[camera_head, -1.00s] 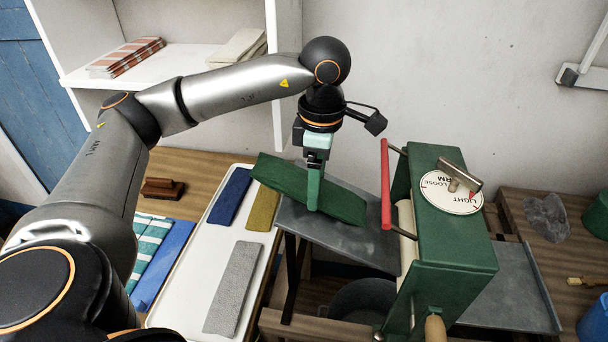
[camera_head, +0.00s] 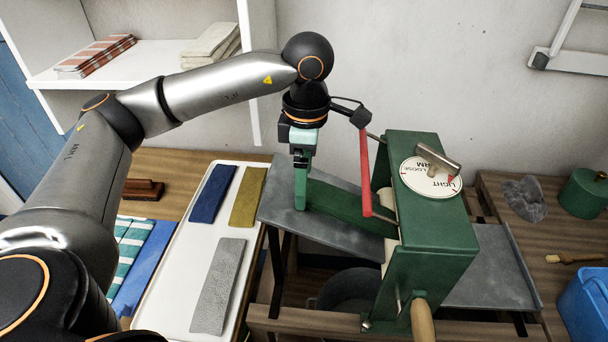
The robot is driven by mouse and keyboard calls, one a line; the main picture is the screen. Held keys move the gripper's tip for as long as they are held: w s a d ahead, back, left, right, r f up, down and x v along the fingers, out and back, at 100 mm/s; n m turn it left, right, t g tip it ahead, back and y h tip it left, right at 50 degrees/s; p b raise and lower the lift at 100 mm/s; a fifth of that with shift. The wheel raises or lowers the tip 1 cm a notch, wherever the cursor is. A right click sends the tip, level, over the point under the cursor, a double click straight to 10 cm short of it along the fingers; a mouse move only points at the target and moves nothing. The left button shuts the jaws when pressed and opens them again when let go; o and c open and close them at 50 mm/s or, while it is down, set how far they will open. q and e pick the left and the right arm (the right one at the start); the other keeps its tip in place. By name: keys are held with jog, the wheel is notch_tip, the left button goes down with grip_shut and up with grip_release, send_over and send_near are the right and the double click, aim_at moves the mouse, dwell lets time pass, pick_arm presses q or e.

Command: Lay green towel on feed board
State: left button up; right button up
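The green towel (camera_head: 345,210) is a long folded strip lying along the grey sloping feed board (camera_head: 278,213). Its right end is close to the rollers of the green wringer (camera_head: 437,222), under the red bar (camera_head: 365,172). My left gripper (camera_head: 301,205) points down at the towel's left end, its fingertips at the board's surface. The fingers are seen edge-on, so I cannot tell whether they are open or still pinch the towel. My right gripper is not in view.
A white tray (camera_head: 178,272) left of the board holds a blue (camera_head: 212,194), a yellow (camera_head: 248,197) and a grey towel (camera_head: 219,286). A brush (camera_head: 143,189) lies behind striped cloth. A dark bucket sits under the board. A blue bucket (camera_head: 585,305) stands far right.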

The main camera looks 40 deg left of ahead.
pick_arm(q)
notch_tip(320, 180, up, 13)
jog(key=p, duration=0.2)
jog(key=shift+d+f, duration=0.2)
dwell(0.9)
